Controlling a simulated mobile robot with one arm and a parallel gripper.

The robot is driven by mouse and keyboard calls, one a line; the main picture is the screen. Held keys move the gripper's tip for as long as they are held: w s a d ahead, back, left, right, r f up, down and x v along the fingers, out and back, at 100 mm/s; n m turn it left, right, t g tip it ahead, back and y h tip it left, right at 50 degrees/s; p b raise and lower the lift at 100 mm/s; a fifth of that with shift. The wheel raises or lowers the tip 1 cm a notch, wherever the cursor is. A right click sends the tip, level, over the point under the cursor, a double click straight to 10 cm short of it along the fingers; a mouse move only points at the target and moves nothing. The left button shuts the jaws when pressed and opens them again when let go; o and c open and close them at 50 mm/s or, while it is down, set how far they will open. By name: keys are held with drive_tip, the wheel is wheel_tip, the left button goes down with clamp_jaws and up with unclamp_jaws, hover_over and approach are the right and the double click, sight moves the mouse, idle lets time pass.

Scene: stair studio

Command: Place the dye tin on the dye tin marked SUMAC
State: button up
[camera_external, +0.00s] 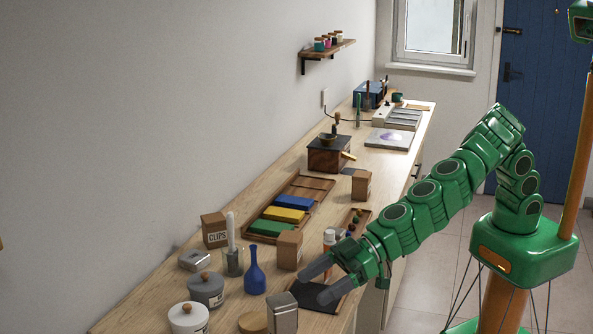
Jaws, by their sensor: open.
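I cannot read the word SUMAC anywhere, so I cannot tell which container is the marked dye tin. The likely tins are a grey round pot (206,291) with a wooden knob and a white round pot (188,319) with a wooden knob, both at the near left of the counter. A silvery tin-like block (283,314) stands at the near edge of the picture, and a low silvery box (195,260) lies further back left. My gripper (312,286) is open and empty above a dark flat mat (322,297), right of the blue bottle and pots.
A blue bottle (254,272), cardboard boxes (289,250), a clips box (215,230) and a jar with a brush (233,262) crowd the near counter. A wooden tray (316,190) holds coloured blocks. A coffee grinder (327,157) stands further back. Bare wood (150,295) shows at left.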

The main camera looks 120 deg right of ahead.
drive_tip(key=shift+s+d+r, duration=0.15)
drive_tip(key=shift+s+r, duration=0.1)
drive_tip(key=shift+s, duration=0.3)
drive_tip(key=shift+o, duration=0.5)
